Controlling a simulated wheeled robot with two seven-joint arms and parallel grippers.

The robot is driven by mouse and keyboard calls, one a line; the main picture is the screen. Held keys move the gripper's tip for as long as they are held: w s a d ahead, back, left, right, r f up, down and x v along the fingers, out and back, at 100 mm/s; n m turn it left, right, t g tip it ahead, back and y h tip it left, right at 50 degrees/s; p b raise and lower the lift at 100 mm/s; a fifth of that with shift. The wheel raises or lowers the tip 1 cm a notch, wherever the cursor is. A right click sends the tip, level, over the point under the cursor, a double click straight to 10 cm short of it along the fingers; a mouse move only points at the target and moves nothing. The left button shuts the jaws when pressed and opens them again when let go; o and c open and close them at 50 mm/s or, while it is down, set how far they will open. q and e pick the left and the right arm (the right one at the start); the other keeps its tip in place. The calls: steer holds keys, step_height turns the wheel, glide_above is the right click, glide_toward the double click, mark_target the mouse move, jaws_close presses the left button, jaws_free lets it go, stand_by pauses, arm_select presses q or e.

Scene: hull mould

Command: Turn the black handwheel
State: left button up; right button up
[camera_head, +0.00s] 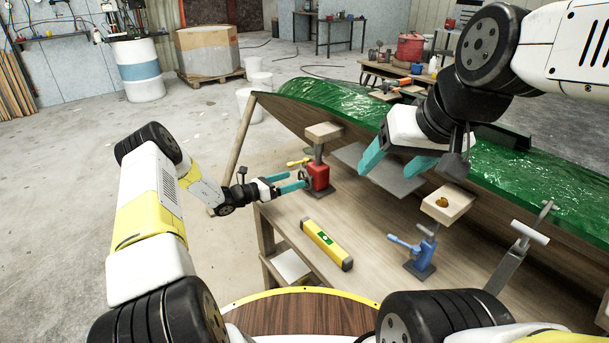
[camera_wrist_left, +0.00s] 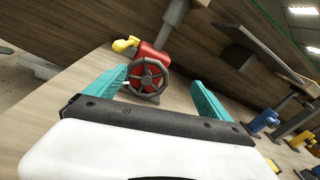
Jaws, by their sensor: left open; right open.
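The black handwheel (camera_wrist_left: 149,76) is a spoked ring on the front of a red jack (camera_wrist_left: 148,55) in the left wrist view. In the head view the red jack (camera_head: 319,177) stands on the bench under the hull's near edge; its wheel is largely hidden by my fingers. My left gripper (camera_head: 297,180) is open, with its teal fingers pointing at the wheel. In the left wrist view the wheel shows between the fingertips (camera_wrist_left: 158,76), one on each side; I cannot tell whether they touch it. My right gripper (camera_head: 387,172) is open and empty above the bench, beside the green hull.
A yellow level (camera_head: 327,244) lies on the bench (camera_head: 290,222). A blue clamp-like jack (camera_head: 420,258) stands to the right, below a wooden block (camera_head: 447,204). The green-covered hull mould (camera_head: 340,108) spans the back of the bench. A yellow handle (camera_head: 298,162) sticks out from the red jack.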

mark_target(306, 179)
arm_select(q)
steer(key=f+n, duration=0.1)
steer(key=a+f+n+t, duration=0.1)
steer(key=f, duration=0.1)
steer(key=shift+t, duration=0.3)
steer(key=shift+w+d+f, duration=0.1)
steer(key=shift+f, duration=0.1)
steer(key=x, duration=0.7)
steer(key=shift+w+d+f, duration=0.1)
steer(key=shift+w+d, duration=0.05)
steer(key=shift+w, duration=0.05)
steer(key=c, duration=1.1)
